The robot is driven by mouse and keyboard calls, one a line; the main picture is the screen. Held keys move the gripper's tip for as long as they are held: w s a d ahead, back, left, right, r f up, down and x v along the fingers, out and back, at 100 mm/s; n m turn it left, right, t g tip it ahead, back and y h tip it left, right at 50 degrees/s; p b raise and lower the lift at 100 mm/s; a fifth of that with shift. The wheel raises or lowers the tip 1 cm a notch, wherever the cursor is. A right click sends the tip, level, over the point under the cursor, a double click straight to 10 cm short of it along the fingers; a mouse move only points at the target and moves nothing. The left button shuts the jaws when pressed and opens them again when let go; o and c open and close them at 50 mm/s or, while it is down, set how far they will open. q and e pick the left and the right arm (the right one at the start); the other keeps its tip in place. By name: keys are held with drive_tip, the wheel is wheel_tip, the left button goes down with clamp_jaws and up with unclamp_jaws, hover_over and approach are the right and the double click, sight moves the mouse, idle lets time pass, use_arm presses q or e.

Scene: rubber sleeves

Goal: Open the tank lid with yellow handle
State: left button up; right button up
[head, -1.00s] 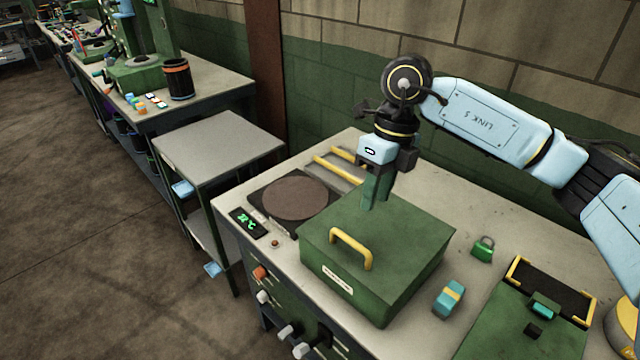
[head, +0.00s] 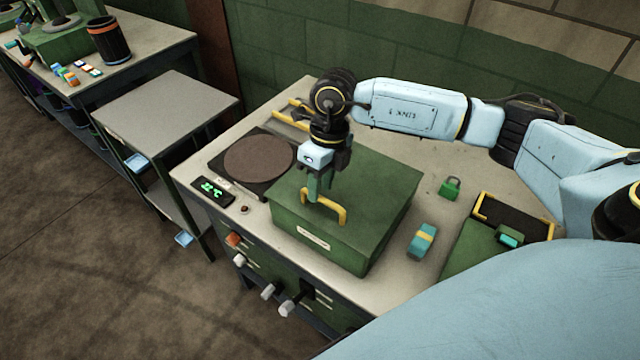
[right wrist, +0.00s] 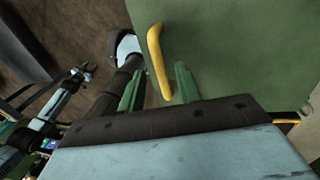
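The green tank (head: 345,215) is a box with a flat lid, standing on the workbench with its lid down. Its yellow handle (head: 343,212) is an arch near the lid's front edge; it also shows in the right wrist view (right wrist: 158,62). My right gripper (head: 318,192) points down over the lid at the handle. In the right wrist view its two green fingers (right wrist: 158,86) are apart, with the handle's near end in line with the gap. I cannot tell whether they touch it. A small arm at the left of the right wrist view seems to be my left one, its gripper (right wrist: 82,72) too small to read.
A round brown plate (head: 260,157) lies left of the tank, with a green display (head: 212,188) before it. A grey side table (head: 175,105) stands left.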

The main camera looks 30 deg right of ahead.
drive_tip(key=shift+a+f, duration=0.15)
drive_tip(key=shift+f, duration=0.45)
clamp_jaws()
